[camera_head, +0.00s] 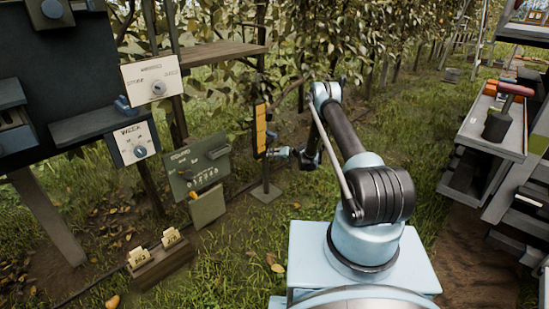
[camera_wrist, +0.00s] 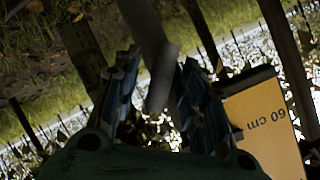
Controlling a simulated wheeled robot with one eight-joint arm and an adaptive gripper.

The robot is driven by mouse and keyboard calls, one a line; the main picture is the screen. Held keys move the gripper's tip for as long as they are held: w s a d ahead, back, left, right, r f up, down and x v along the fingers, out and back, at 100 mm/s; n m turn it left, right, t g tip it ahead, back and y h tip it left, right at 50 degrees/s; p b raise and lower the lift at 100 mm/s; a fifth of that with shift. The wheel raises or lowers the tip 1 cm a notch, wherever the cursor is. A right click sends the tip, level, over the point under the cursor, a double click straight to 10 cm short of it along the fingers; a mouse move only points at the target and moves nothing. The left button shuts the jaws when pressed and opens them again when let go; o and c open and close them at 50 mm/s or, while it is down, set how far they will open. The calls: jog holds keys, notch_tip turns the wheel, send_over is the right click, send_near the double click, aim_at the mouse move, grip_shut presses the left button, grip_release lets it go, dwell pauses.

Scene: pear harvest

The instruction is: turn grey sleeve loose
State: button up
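A grey sleeve (camera_wrist: 161,78), a short plain cylinder, shows in the wrist view between the two fingers of my gripper (camera_wrist: 158,68). The fingers are apart, one on each side of it. A gap shows on the left side; the right finger is closer, and I cannot tell if it touches. A dark rod or branch runs up beyond the sleeve. In the head view my gripper (camera_head: 272,151) is small, beside the post with the yellow plate (camera_head: 260,128). The sleeve cannot be made out there.
Left of the post are a green-grey control panel (camera_head: 197,166) and white dial boards (camera_head: 133,143). Shelves with tools (camera_head: 492,125) stand right. Vines fill the back.

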jog(key=v, duration=1.2)
jog(key=shift+a, duration=0.1)
